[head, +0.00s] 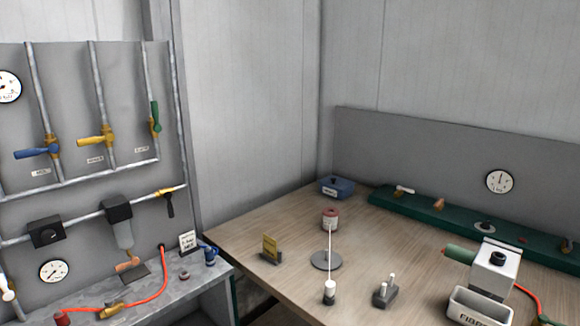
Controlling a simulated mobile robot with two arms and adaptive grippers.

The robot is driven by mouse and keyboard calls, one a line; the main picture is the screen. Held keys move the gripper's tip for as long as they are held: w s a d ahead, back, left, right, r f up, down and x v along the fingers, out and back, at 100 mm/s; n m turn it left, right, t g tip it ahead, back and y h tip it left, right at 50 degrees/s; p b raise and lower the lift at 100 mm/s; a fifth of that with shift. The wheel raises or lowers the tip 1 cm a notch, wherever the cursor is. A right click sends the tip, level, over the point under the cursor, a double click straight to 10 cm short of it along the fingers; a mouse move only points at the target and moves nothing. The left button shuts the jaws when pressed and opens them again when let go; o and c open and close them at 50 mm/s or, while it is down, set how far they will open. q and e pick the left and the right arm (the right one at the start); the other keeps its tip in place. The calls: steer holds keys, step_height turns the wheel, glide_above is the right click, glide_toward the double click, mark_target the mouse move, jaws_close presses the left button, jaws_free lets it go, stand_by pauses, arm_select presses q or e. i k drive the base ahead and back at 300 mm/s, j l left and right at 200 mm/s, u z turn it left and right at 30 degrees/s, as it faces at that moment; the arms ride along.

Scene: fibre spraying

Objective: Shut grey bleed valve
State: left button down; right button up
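No valve in view is plainly labelled as the grey bleed valve. On the grey panel (75,110) at left, a small brass valve (168,192) at the right end of the lower pipe has a dark grey or black handle hanging down across the pipe. A pale white or light grey handle (8,289) is cut off at the left edge. Three more lever valves sit above: blue (37,153) and yellow (94,141), with levers pointing left across their pipes, and green (155,117), with its lever along its pipe. Neither gripper is in view.
A black filter unit (118,215) and gauge (54,271) are on the panel. A red hose (140,302) crosses the grey ledge below.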

mark_target(109, 302)
steer(key=u, duration=1.45)
